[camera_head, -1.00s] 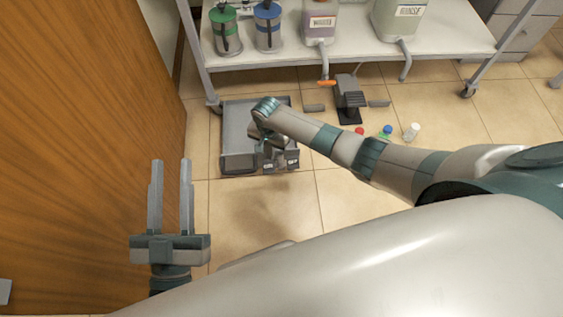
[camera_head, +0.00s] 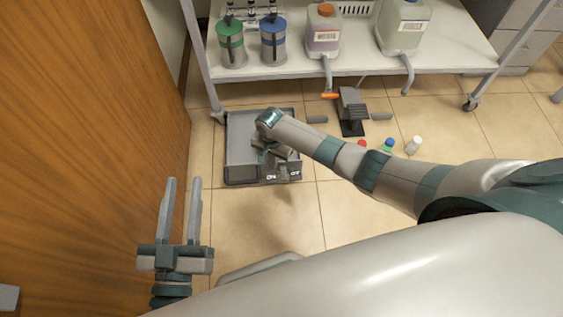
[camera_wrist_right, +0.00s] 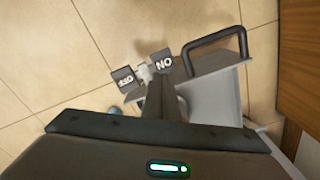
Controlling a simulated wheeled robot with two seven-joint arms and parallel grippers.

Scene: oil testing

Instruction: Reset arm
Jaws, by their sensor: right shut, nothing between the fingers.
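My left gripper (camera_head: 183,181) is open and empty at the lower left of the head view, its two fingers pointing up beside the wooden surface. My right arm reaches in from the right over a grey tray-like device (camera_head: 240,140). My right gripper is mostly hidden behind its own wrist in the head view. In the right wrist view, the right gripper (camera_wrist_right: 163,85) is shut and empty, close to the device's ON block (camera_wrist_right: 163,62) and OFF block (camera_wrist_right: 125,80). I cannot tell whether it touches them.
A white shelf (camera_head: 400,62) at the back holds a green canister (camera_head: 230,45), a blue canister (camera_head: 273,42) and jugs. A black pedal-like stand (camera_head: 351,112) and small bottles (camera_head: 388,144) are beyond the right arm. A wooden panel (camera_head: 90,130) closes the left side.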

